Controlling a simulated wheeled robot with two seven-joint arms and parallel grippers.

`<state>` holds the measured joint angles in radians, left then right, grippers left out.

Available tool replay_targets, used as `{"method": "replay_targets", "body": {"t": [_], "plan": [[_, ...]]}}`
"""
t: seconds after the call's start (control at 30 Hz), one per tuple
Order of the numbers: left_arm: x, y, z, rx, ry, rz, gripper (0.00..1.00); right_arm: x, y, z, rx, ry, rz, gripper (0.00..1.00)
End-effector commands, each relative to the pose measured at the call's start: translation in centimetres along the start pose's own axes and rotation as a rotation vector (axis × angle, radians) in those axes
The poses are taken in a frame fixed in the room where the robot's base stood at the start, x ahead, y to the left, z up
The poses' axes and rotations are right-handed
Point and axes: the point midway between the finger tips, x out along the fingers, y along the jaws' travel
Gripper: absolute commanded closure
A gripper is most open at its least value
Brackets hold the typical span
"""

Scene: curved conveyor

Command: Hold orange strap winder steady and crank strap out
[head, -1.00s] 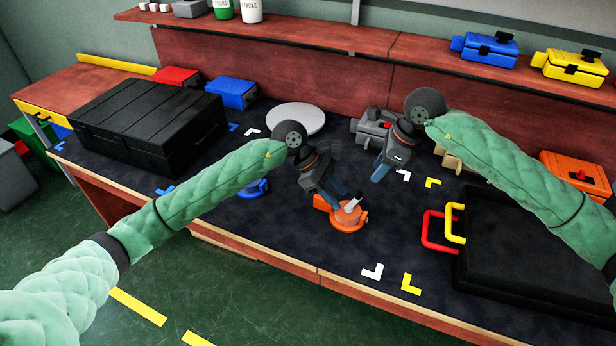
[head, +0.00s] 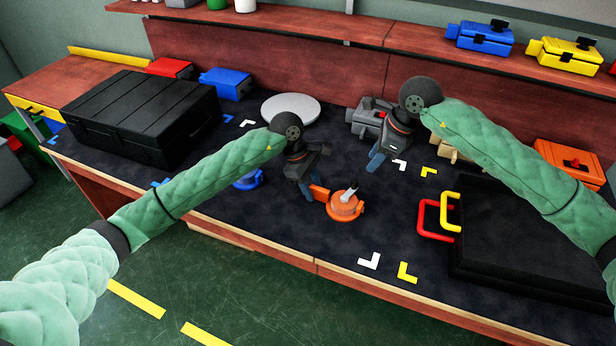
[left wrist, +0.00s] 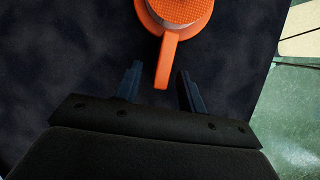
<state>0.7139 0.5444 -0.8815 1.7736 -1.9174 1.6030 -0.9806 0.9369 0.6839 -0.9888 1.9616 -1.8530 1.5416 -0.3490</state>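The orange strap winder (head: 345,206) lies on the dark mat near the front of the bench, with a grey crank handle standing up on top. In the left wrist view the winder (left wrist: 180,12) is at the top, and its orange tab (left wrist: 166,62) points down between my fingers. My left gripper (head: 310,194) is at the winder's left side. In the left wrist view the gripper (left wrist: 158,85) is open, with gaps on both sides of the tab. My right gripper (head: 375,163) is above the mat, behind and right of the winder; its finger opening is not clear.
A blue winder (head: 247,179) sits left of my left gripper. A black case (head: 530,240) with red and yellow handles stands at right, a black box (head: 140,115) at left. A grey disc (head: 290,108) and grey device (head: 366,115) lie behind. Mat in front of the winder is clear.

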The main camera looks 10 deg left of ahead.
Motion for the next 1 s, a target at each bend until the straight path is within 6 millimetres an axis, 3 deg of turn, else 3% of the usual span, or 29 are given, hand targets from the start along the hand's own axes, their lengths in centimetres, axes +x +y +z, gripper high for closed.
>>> {"method": "replay_targets", "body": {"t": [0.43,0.63,0.67,0.7,0.73,0.8,1.0], "plan": [[1.01,0.00,0.00,-0.001,0.000,0.000,0.60,0.00,0.00,0.00,0.000,0.000,0.000,0.64],[1.01,0.00,0.01,0.000,0.000,0.000,0.97,0.00,0.00,0.00,0.000,0.000,0.000,0.64],[1.01,0.00,0.01,0.000,0.000,0.000,1.00,0.00,0.00,0.00,0.000,0.000,0.000,0.64],[1.01,0.00,0.01,0.000,0.000,0.000,1.00,0.00,0.00,0.00,0.000,0.000,0.000,0.64],[1.00,0.00,0.02,0.000,0.000,0.000,0.88,0.00,0.00,0.00,0.000,0.000,0.000,0.64],[1.00,0.00,0.01,0.000,0.000,0.000,1.00,0.00,0.00,0.00,0.000,0.000,0.000,0.64],[1.00,0.00,0.01,-0.001,0.000,0.000,1.00,0.00,0.00,0.00,0.000,0.000,0.000,0.64]]}}
